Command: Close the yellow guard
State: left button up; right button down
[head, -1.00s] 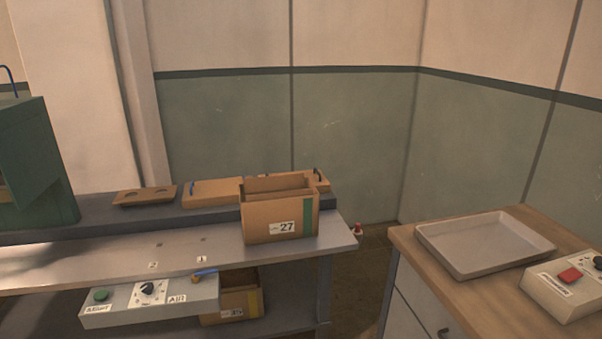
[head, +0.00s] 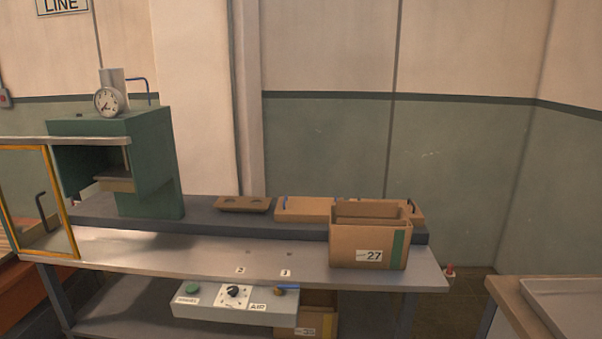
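The yellow guard (head: 61,200), a clear panel in a yellow-orange frame, is at the left edge of the head view and is partly cut off. A dark handle (head: 41,211) shows at its lower middle. The guard stands to the left of the green machine (head: 160,165), below a pale rail (head: 85,141). The machine's front recess, with a tan block (head: 115,183) inside, is not covered by the guard from this view. Neither of my grippers is in view.
A grey bench (head: 215,262) carries an open carton marked 27 (head: 365,242) at its right end. A control box (head: 235,304) with a green button hangs at its front edge. A side table with a tray (head: 570,305) is at the lower right. The bench's middle is clear.

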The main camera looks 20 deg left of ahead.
aim_at(77, 255)
jog(key=u, duration=2.1)
jog(key=i+l+u, duration=0.25)
jog(key=i, duration=0.45)
jog(key=i+l+u, duration=0.2)
jog(key=i+l, duration=0.2)
jog(key=i, duration=0.25)
jog(key=i+l+u, duration=0.25)
jog(key=i+l, duration=0.2)
jog(key=i, duration=0.2)
